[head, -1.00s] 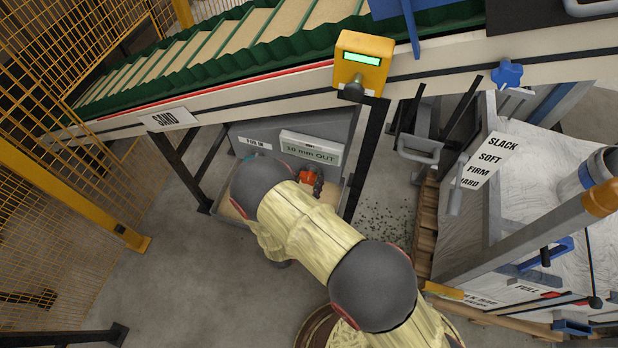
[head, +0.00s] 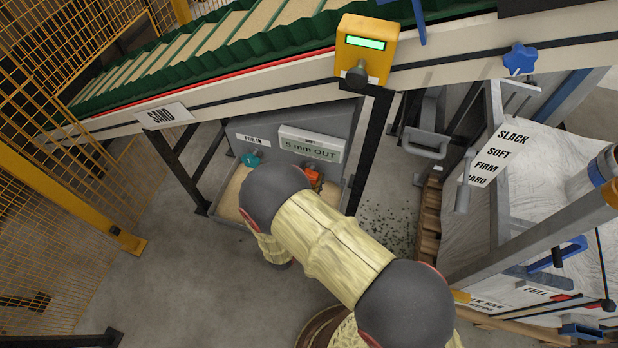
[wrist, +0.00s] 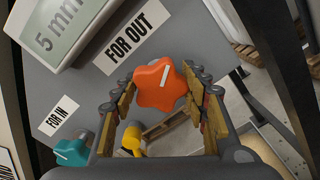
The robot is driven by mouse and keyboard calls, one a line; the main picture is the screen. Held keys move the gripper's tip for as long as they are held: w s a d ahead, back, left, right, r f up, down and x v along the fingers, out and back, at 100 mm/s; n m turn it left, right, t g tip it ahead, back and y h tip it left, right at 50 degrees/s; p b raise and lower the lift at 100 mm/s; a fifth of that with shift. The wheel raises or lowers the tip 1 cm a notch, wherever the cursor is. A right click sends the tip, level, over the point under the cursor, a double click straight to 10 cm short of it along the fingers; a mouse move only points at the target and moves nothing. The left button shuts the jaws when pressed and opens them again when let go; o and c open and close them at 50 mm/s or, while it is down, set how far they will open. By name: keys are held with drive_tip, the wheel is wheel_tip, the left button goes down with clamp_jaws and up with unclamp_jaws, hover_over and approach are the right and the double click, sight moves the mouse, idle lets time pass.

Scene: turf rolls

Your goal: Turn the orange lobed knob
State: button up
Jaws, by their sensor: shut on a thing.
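The orange lobed knob (wrist: 160,87) sits on a grey panel and has a white pointer line on its face. In the wrist view my gripper (wrist: 162,92) is shut on it, with one wood-coloured padded finger on each side. In the head view only a bit of the orange knob (head: 314,174) shows past my arm, and the gripper is mostly hidden. The display (head: 312,143) above the knob reads "5 mm OUT". A "FOR OUT" label (wrist: 133,35) is beside the knob in the wrist view.
A black post (head: 371,145) stands right of the panel. The conveyor (head: 220,60) runs above. Floor at left is clear.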

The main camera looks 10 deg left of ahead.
drive_tip(key=m+b, duration=0.3)
drive_tip(key=m, duration=0.3)
drive_tip(key=shift+f+b, duration=0.15)
drive_tip(key=shift+b, duration=0.25)
drive_tip(key=m+b, duration=0.4)
drive_tip(key=m, duration=0.2)
drive_tip(key=shift+m, duration=0.3)
drive_tip(key=o, duration=1.2)
drive_tip(key=s, duration=0.8)
drive_tip(key=s+a, duration=0.1)
drive_tip(key=s, duration=0.3)
